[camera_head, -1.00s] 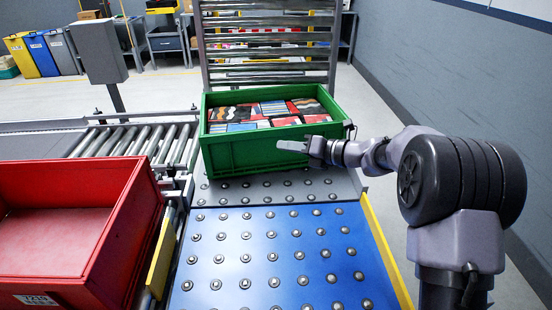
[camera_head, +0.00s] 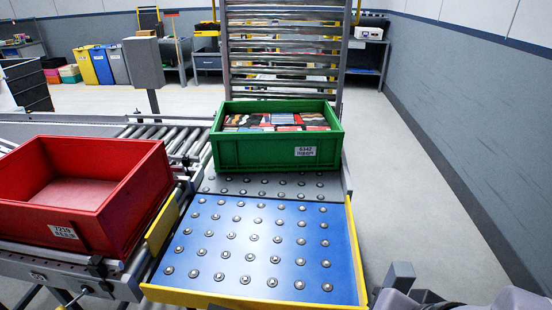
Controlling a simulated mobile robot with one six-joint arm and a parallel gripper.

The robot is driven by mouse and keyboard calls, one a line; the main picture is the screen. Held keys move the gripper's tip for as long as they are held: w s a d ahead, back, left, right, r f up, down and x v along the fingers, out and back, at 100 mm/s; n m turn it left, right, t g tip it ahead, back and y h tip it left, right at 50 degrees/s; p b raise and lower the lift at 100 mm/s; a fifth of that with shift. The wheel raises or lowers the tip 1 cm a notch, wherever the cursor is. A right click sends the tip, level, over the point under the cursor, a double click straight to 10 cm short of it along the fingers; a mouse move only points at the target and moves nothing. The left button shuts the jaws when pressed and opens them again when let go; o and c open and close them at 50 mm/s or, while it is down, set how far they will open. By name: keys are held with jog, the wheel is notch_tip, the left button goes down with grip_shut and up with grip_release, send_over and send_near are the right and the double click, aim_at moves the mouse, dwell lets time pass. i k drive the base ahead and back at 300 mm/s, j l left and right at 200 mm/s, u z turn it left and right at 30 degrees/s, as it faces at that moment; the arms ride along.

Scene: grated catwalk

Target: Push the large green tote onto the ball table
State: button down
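The large green tote (camera_head: 250,153) holds several colourful flat packs and has a white label on its front wall. It stands at the far end of the ball table, on or against the grey studded strip (camera_head: 225,184) behind the blue ball-studded surface (camera_head: 262,245). I cannot tell exactly how much of its base rests on the studded part. My gripper is out of view; only a part of my arm shows at the bottom right, apart from the tote.
A red tote (camera_head: 95,190), empty, sits on the roller conveyor at the left. A tall roller rack (camera_head: 280,60) rises behind the green tote. A grey post box (camera_head: 150,68) stands back left. Open floor (camera_head: 405,190) lies right of the table, up to the wall.

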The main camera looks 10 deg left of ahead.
aim_at(253, 136)
jog(key=i+l+u, duration=0.2)
jog(key=l+u, duration=0.15)
jog(key=l, duration=0.55)
jog(key=i+l+u, duration=0.1)
jog(key=l+u, duration=0.2)
jog(key=l, duration=0.65)
jog(key=l+u, duration=0.35)
jog(key=l, duration=0.6)
jog(key=i+u, duration=0.3)
jog(key=i, duration=0.3)
jog(key=i+l+u, duration=0.35)
jog(key=i, duration=0.25)
jog(key=i+j, duration=0.15)
jog(key=i, duration=0.35)
